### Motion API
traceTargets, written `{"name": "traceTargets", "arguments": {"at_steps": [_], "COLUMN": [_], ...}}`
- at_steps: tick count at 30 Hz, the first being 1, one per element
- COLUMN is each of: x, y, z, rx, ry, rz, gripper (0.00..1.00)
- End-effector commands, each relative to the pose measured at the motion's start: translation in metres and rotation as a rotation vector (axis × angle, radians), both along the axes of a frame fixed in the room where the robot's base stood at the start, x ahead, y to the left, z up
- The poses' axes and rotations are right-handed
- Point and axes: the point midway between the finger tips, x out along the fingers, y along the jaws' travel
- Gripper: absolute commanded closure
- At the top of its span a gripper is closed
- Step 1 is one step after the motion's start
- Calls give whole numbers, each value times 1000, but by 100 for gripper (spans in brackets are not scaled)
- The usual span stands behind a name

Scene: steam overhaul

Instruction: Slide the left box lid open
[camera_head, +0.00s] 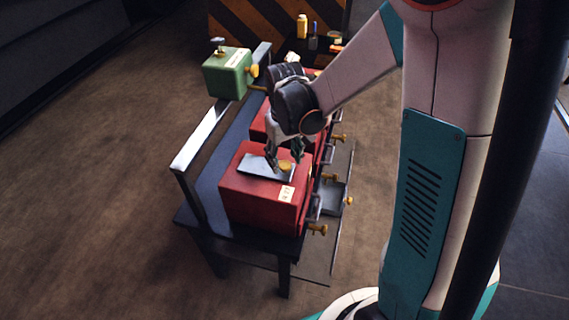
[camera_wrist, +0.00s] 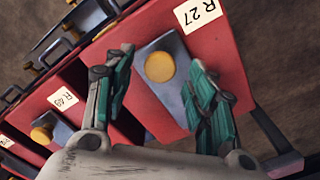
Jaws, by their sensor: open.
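The nearest red box (camera_head: 265,200) stands on a dark bench and has a white "R 27" label. A flat grey lid (camera_head: 256,168) with a round brass knob (camera_head: 286,167) lies on its top. In the wrist view, the lid (camera_wrist: 166,103) and knob (camera_wrist: 159,66) show on the red box (camera_wrist: 222,80). My gripper (camera_head: 285,160) points down over the lid. In the wrist view my gripper (camera_wrist: 162,62) is open, with one finger on each side of the knob. I see gaps between fingers and knob; their exact height above the lid is unclear.
A second red box with a brass knob (camera_wrist: 41,134) stands beside it, partly hidden by my arm. A green box (camera_head: 227,74) sits at the bench's back left. Brass valves (camera_head: 318,230) stick out along the right side. Bottles (camera_head: 302,26) stand behind.

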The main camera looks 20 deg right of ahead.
Motion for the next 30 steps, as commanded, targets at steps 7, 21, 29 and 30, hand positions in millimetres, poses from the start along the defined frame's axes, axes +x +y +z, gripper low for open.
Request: {"name": "traceTargets", "arguments": {"at_steps": [7,21,29,30], "x": [0,0,-10,-15], "y": [0,0,-15,-22], "z": [-15,-15,-15,-15], "rx": [0,0,0,0], "ry": [0,0,0,0], "rz": [0,0,-4,-5], "gripper": [49,99,100,100]}}
